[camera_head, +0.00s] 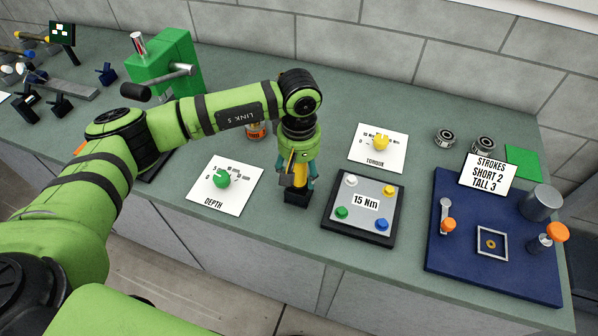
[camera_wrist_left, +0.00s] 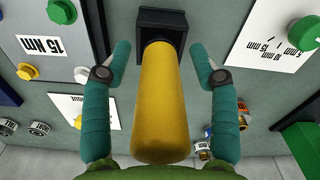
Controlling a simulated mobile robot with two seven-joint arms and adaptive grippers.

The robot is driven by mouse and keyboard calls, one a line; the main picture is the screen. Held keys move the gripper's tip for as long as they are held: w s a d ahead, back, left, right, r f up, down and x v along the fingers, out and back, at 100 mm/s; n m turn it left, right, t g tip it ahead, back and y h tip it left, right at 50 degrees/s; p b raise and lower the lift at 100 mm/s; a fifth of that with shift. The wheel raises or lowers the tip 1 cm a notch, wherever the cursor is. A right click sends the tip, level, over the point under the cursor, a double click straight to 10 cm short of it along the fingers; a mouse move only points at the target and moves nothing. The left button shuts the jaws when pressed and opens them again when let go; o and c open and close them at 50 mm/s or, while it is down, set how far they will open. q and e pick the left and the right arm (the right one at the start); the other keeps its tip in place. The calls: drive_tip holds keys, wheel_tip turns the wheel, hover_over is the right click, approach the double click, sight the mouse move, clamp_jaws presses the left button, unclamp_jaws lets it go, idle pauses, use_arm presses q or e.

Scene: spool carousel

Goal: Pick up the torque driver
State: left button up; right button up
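The torque driver has a thick yellow handle (camera_head: 300,174) and stands upright in a black square holder (camera_head: 297,197) on the bench. In the left wrist view the yellow handle (camera_wrist_left: 161,105) fills the middle, with the holder (camera_wrist_left: 160,24) beyond its far end. My left gripper (camera_head: 297,184) points down over the driver. Its two teal fingers (camera_wrist_left: 160,62) stand on either side of the handle, with a visible gap on both sides. It is open and not gripping. The driver's lower end is hidden in the holder. My right gripper is not in view.
A white DEPTH card with a green knob (camera_head: 221,180) lies left of the holder. The 15 Nm panel (camera_head: 366,204) stands close on its right, with a yellow-knob card (camera_head: 380,144) behind. A blue fixture board (camera_head: 460,265) is farther right. A green press (camera_head: 172,62) stands back left.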

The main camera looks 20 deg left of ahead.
use_arm(q)
drive_tip(key=c, duration=0.9)
drive_tip(key=shift+r, duration=0.1)
drive_tip(key=shift+w+r+b, duration=0.1)
drive_tip(key=shift+r+b, duration=0.3)
drive_tip(key=shift+b, duration=0.05)
drive_tip(key=r, duration=0.1)
drive_tip(key=r+b, duration=0.2)
drive_tip(key=shift+s+d+r, duration=0.15)
drive_tip(key=shift+s+d, duration=0.15)
drive_tip(key=shift+d, duration=0.05)
drive_tip(key=s+d+r+b, duration=0.4)
drive_tip(key=s+d+r, duration=0.3)
drive_tip(key=d, duration=0.1)
drive_tip(key=shift+d, duration=0.2)
